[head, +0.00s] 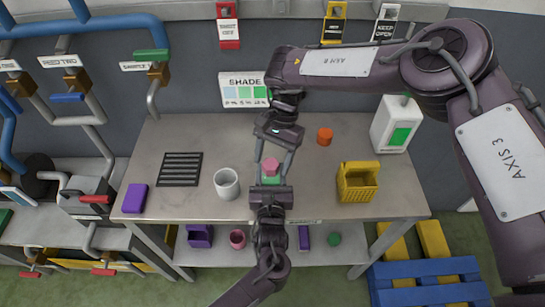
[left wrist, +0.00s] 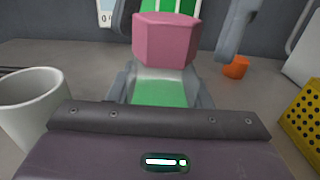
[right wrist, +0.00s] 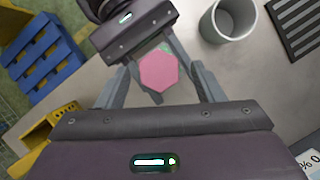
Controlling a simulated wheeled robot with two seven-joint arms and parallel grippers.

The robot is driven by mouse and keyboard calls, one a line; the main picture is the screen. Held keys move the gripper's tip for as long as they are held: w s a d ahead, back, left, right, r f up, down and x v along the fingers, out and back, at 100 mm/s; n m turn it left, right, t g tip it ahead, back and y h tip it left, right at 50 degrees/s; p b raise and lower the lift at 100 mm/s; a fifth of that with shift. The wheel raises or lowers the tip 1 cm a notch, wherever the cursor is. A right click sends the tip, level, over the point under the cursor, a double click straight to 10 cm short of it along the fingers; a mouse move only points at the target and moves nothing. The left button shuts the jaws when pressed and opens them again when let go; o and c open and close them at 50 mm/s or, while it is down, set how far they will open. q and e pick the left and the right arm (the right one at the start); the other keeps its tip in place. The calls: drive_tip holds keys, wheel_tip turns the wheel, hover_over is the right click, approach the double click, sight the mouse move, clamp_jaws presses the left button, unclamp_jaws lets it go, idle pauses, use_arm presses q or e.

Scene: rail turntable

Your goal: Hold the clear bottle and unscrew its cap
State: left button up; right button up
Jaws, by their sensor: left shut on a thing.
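The clear bottle (left wrist: 158,92) holds green contents and stands between my left gripper's fingers. Its pink six-sided cap (head: 270,165) is on top and shows large in the left wrist view (left wrist: 165,40). My left gripper (head: 270,182) is shut on the bottle from the front side of the table. My right gripper (head: 272,167) comes in from the back, with its fingers apart on either side of the cap. The right wrist view shows the cap (right wrist: 158,72) between these fingers with gaps beside it. The bottle's lower part is hidden by the left gripper.
On the table (head: 310,205) are a white cup (head: 227,184), a black rack (head: 180,169), a purple block (head: 135,198), an orange piece (head: 325,136), a yellow basket (head: 357,187) and a white container (head: 396,124). A shade sign (head: 245,90) stands behind.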

drive_tip(key=shift+o, duration=0.5)
drive_tip(key=shift+r, duration=2.1)
